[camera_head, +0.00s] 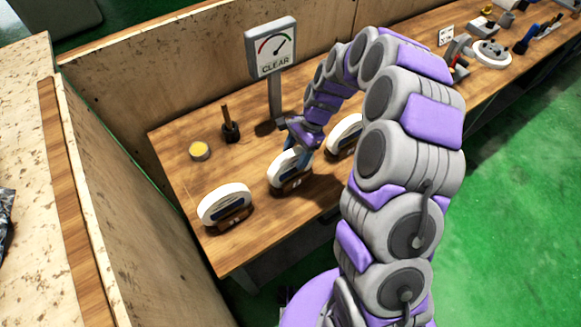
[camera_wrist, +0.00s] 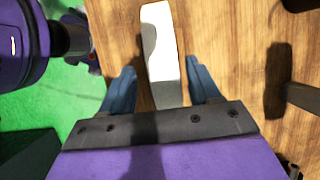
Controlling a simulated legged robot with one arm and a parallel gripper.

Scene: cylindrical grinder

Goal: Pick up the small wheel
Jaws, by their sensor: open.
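Three white grinding wheels stand upright in dark wooden holders on the bench: a left one (camera_head: 226,203), a middle one (camera_head: 289,166) and a right one (camera_head: 344,133). I cannot tell surely which is the small wheel; part of the right one is hidden by my arm. My gripper (camera_head: 303,138) is over the middle wheel and covers part of it. In the wrist view my gripper (camera_wrist: 160,68) is open, its blue fingers on either side of a white wheel (camera_wrist: 157,42) seen edge-on. Contact is not clear.
A gauge sign reading CLEAR (camera_head: 272,46) stands on a post behind the wheels. A yellow-topped tin (camera_head: 199,150) and a dark pot with a wooden handle (camera_head: 230,131) are at the back left. Tools and parts (camera_head: 491,53) lie at the far right. Wooden panels border the bench.

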